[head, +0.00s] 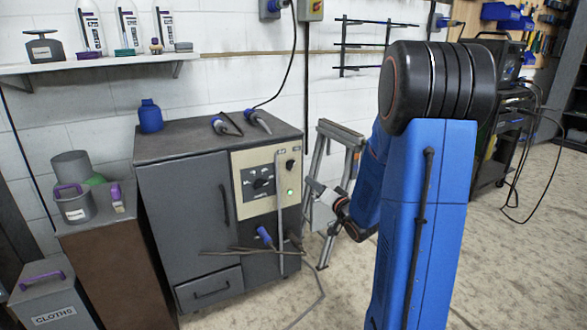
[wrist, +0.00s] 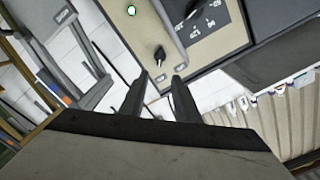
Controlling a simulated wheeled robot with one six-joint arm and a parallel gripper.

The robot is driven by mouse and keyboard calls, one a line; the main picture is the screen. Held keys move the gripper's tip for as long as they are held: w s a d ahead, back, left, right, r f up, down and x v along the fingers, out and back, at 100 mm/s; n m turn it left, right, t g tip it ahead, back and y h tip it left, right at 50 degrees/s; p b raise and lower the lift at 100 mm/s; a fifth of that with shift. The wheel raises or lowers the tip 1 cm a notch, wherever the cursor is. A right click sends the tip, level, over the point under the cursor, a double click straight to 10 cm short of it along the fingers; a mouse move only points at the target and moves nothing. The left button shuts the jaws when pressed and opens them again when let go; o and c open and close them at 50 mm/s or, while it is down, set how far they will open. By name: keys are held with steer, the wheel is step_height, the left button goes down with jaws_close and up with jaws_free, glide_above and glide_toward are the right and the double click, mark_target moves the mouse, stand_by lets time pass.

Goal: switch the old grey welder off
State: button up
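The old grey welder (head: 185,190) is a grey cabinet with a door, a drawer and a cream control panel (head: 243,165). The panel carries a large black dial (head: 261,182), a small black switch knob (head: 290,165) at its upper right, and a lit green lamp (head: 290,192) below the knob. In the wrist view the small knob (wrist: 160,54) lies just beyond my gripper (wrist: 160,78), roughly in line with the gap between the fingers. The fingers are apart and empty. The green lamp also glows there (wrist: 131,10). My gripper (head: 310,184) is right of the panel.
Cables and a blue plug (head: 265,236) hang at the welder's front. A grey step stand (head: 335,150) is behind my gripper. A brown cabinet (head: 120,265) stands left. Open floor lies at the right.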

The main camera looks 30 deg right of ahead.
mark_target(293, 166)
steer(key=w, duration=1.6)
steer(key=shift+w, duration=0.3)
jaws_close()
